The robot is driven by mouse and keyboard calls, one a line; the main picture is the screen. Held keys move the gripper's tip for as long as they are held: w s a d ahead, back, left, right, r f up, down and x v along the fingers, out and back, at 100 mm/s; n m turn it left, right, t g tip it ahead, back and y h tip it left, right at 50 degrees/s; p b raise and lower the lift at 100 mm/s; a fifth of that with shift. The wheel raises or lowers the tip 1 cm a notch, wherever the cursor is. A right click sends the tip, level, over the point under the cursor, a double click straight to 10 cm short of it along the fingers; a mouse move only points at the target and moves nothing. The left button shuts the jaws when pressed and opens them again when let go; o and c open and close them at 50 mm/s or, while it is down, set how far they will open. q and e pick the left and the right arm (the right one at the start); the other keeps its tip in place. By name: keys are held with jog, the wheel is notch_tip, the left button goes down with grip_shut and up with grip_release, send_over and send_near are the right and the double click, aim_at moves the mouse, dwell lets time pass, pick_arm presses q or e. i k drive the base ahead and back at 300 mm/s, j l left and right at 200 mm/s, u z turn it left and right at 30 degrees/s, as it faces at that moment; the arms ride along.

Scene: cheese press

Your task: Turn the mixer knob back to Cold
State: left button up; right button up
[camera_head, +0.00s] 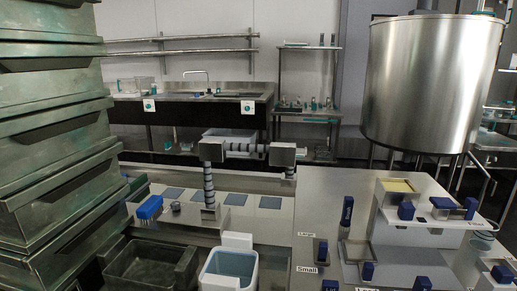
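I cannot make out a mixer knob or a Cold mark for certain. A small grey round fitting (175,206) sits on the counter beside a blue brush (150,207); it is too small to identify. A jointed pipe-like piece (208,185) with grey blocks and dark bands rises from the counter behind it and bends to the right. A thin curved tap (196,73) stands at the dark sink counter at the back. Neither of my grippers is in view.
Stacked grey-green crates (50,150) fill the left edge. A dark bin (150,272) and a white-blue bin (229,265) stand in front. A pale board (318,205) with labelled blue-handled tools is at right. A large steel vat (430,80) stands behind.

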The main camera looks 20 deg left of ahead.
aim_at(176, 205)
jog(key=u, duration=1.3)
